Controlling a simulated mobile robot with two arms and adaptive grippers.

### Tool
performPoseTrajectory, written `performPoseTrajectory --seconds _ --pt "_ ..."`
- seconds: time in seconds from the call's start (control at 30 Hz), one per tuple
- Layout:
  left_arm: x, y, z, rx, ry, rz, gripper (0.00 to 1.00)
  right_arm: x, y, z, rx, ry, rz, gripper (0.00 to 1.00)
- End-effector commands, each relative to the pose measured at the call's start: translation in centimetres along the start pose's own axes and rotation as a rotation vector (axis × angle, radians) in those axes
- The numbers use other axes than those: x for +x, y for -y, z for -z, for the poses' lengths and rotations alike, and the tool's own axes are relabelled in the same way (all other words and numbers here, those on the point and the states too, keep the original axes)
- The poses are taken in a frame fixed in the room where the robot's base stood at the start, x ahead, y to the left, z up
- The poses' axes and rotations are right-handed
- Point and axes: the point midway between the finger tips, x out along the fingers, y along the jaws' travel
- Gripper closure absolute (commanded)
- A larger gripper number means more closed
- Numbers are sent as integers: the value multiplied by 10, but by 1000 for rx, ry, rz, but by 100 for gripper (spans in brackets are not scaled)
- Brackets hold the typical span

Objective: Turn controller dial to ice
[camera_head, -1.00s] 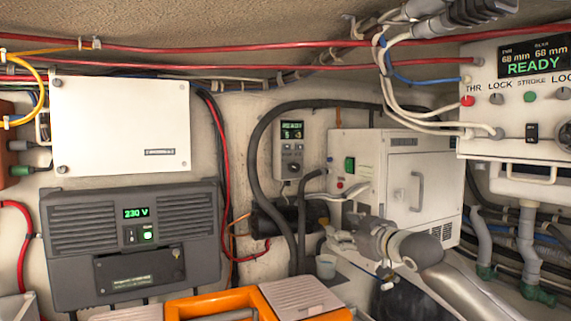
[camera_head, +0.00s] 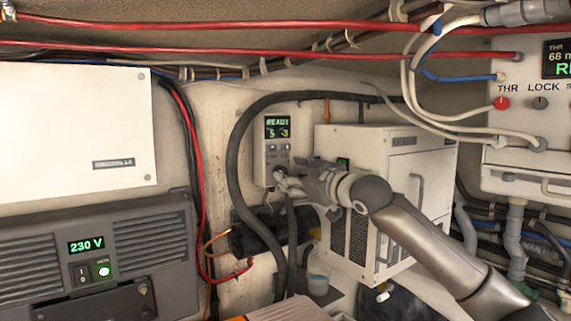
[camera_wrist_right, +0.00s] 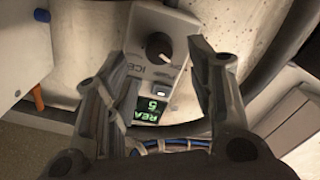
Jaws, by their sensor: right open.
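The controller (camera_head: 272,150) is a narrow grey box on the back wall with a green display reading READY. Its dark round dial (camera_wrist_right: 159,46) shows in the right wrist view, where the box appears upside down. An ICE label lies beside the dial; the dial's pale mark seems to point towards the OFF lettering. My right gripper (camera_head: 284,181) is at the controller's lower end and hides the dial in the head view. In the right wrist view its open fingers (camera_wrist_right: 158,52) stand either side of the dial, with visible gaps. My left gripper is not in view.
A white cabinet (camera_head: 415,175) stands right of the controller, close behind my right arm. A thick black hose (camera_head: 237,165) loops around the controller's left side. A dark 230 V unit (camera_head: 95,255) and a white box (camera_head: 75,130) are at the left.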

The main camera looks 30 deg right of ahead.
Motion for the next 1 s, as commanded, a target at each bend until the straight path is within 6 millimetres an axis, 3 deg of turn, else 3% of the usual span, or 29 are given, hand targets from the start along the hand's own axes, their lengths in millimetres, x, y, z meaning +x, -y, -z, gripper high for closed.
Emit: performPoseTrajectory --seconds 0.1,0.3,0.6,0.93,1.0 --pt "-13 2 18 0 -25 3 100 18 -1 3 2 1 0 50" --pt "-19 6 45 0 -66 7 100 33 0 1 0 0 -1 50" --pt "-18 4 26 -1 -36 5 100 35 0 0 -1 -1 -1 51" --pt "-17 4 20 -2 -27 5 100 34 0 0 -1 -1 -1 94" --pt "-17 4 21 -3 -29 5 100 34 0 0 0 -1 -1 95"
